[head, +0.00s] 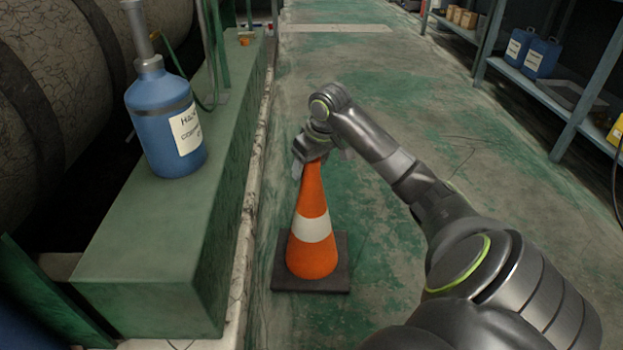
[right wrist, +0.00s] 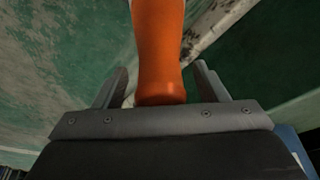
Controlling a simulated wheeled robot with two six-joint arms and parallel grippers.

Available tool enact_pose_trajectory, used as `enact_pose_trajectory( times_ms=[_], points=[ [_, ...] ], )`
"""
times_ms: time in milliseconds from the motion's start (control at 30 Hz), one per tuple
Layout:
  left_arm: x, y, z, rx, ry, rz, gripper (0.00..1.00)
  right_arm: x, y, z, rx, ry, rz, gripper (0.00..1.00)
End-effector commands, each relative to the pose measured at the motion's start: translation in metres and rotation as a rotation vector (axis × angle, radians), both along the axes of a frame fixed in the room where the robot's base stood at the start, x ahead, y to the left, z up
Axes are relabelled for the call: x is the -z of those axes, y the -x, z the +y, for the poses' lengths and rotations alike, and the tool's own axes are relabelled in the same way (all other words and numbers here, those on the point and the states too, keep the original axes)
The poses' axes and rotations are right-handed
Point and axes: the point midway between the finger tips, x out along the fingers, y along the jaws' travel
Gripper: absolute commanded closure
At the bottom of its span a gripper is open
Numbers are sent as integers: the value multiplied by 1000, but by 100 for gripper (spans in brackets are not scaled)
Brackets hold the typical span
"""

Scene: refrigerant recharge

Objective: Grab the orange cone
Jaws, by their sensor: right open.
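The orange cone (head: 311,257) with a white band and a dark square base stands upright on the floor, in the middle of the head view. My right gripper (head: 311,166) is at the top of the cone. In the right wrist view the cone's orange upper part (right wrist: 158,50) lies between the two open fingers (right wrist: 159,88), with a gap on each side. The cone's very tip is hidden by the gripper in the head view. My left gripper is not in view.
A green ledge (head: 150,240) runs along the left, just beside the cone. A blue labelled bottle (head: 165,125) stands on it. Shelves with blue jugs (head: 541,58) are at the right. The green floor (head: 400,75) behind the cone is clear.

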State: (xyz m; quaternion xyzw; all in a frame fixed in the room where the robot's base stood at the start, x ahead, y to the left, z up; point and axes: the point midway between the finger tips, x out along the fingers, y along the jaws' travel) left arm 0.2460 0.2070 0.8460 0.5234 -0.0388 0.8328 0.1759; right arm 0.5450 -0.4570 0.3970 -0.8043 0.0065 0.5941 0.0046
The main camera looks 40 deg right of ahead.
Motion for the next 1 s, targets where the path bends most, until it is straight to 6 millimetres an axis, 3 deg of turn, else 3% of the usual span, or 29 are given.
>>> enact_pose_trajectory(
  times_ms=[367,867,1000],
  points=[
    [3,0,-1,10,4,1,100,6,-2,0,0,1,-1,34],
    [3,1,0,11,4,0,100,7,-2,0,0,0,-1,98],
    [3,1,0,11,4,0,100,7,-2,0,0,1,-1,100]
  ],
)
